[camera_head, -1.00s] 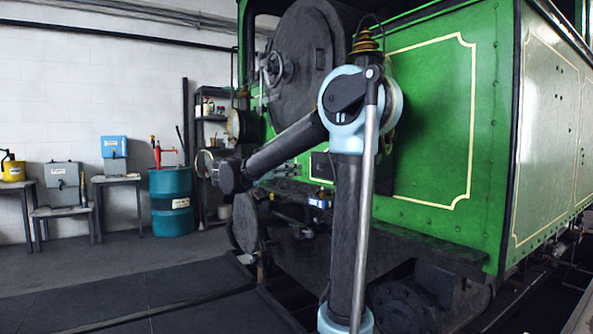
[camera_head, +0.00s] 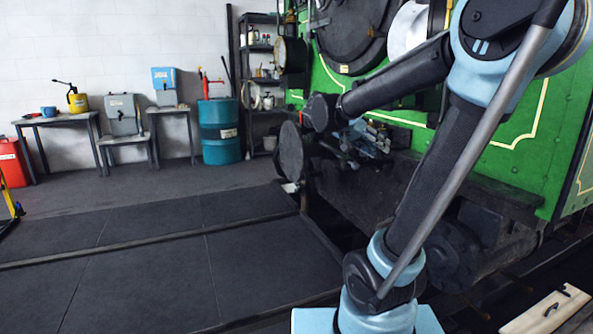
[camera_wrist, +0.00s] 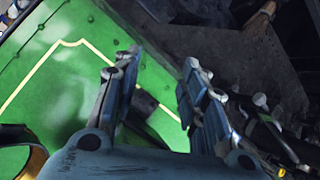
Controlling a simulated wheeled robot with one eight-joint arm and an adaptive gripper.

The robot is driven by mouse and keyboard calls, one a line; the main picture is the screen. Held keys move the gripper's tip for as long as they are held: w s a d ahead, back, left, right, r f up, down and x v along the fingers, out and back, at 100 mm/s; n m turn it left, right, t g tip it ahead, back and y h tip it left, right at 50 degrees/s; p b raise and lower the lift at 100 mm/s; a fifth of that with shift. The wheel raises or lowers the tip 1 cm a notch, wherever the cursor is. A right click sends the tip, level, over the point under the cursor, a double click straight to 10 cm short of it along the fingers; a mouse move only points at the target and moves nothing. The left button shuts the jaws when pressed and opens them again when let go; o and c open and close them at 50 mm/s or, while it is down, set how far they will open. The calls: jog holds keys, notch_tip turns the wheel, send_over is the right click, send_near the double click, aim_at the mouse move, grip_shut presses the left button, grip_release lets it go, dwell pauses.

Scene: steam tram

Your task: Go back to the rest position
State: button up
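My gripper (camera_wrist: 160,90) fills the lower middle of the wrist view, its two blue-grey fingers spread apart with a gap between them. Nothing is held in the gap; the green tram panel and a dark block show behind it. In the head view my gripper (camera_head: 368,142) is small and partly lost against dark parts at the tram's front. My arm stands bent at the right, its forearm reaching left across the tram front.
The green steam tram (camera_head: 510,150) stands close behind my arm. A teal drum (camera_head: 220,132), shelf (camera_head: 262,85) and small tables (camera_head: 60,120) line the back wall. Dark floor plates (camera_head: 130,260) at left are clear. A pale board (camera_head: 548,308) lies at lower right.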

jog(key=s+f+n+g+y, duration=0.2)
jog(key=s+f+n+y, duration=0.25)
jog(key=s+f, duration=0.85)
jog(key=s+a+f+n+y, duration=0.3)
jog(key=s+a+f+y, duration=0.3)
jog(key=f, duration=0.5)
jog(key=shift+s+a+t, duration=0.3)
jog(key=shift+s+a, duration=0.3)
jog(key=shift+s, duration=0.05)
